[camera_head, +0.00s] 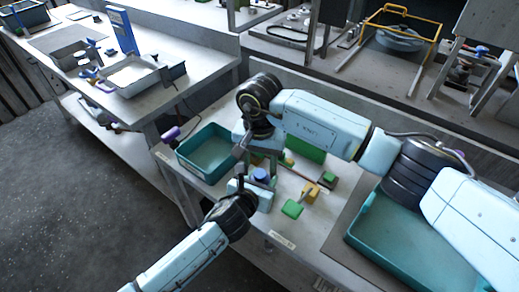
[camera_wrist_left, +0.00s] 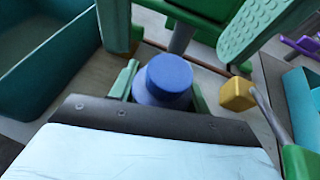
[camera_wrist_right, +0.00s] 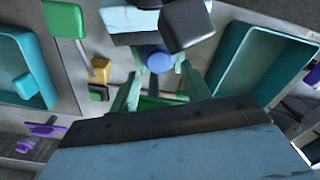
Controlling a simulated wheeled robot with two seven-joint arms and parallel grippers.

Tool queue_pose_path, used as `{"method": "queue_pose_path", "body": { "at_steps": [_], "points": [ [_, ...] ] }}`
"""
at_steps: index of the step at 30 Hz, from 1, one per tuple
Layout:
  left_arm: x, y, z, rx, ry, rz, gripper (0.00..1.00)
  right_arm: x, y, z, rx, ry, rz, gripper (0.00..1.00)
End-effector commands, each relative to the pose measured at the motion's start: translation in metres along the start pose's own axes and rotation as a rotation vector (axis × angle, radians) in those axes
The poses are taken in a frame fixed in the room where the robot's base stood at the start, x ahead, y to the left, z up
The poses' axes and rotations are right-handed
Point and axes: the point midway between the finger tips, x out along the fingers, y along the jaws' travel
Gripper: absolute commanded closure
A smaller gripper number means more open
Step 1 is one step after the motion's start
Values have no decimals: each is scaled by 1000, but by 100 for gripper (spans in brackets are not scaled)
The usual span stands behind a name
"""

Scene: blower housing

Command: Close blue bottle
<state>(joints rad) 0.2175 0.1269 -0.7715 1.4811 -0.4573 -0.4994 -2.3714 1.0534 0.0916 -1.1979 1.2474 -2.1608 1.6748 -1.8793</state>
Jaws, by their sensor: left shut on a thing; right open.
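The blue bottle (camera_head: 261,174) stands at the near edge of the right-hand workbench, between my two grippers. In the left wrist view its round blue top (camera_wrist_left: 169,73) shows above a wider blue body; whether this top is a cap, I cannot tell. My left gripper (camera_head: 258,184) is shut on the bottle, with green fingers on both sides of it. My right gripper (camera_wrist_right: 161,88) is open; its green fingers stand apart. In the right wrist view the blue top (camera_wrist_right: 158,60) appears just beyond and between these fingers. The right fingers also show above the bottle in the left wrist view.
A teal tray (camera_head: 222,130) stands left of the bottle and a larger teal tray (camera_head: 362,222) to the right. Between them lie a green-headed tool (camera_head: 292,209), a yellow block (camera_head: 311,188) with a handle, and a green panel (camera_head: 309,149).

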Motion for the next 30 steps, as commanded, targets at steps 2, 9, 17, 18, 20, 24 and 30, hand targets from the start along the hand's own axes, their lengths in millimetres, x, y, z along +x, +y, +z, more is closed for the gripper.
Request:
{"method": "queue_pose_path", "body": {
  "at_steps": [2,9,17,18,20,24,30],
  "points": [
    [0,0,-1,-1,2,-1,100,12,0,1,0,-2,0,52],
    [0,0,-1,-1,2,0,100,31,0,0,-1,0,-1,52],
    [0,0,-1,-1,2,0,100,32,0,0,-2,1,-1,52],
    [0,0,-1,-1,2,0,100,32,0,0,-2,1,-1,52],
    [0,0,-1,-1,2,0,100,32,0,0,-2,1,-1,60],
    [0,0,-1,-1,2,0,100,32,-1,0,-2,1,-1,79],
    [0,0,-1,0,1,-1,100,32,-1,0,0,1,-2,98]
  ]
}}
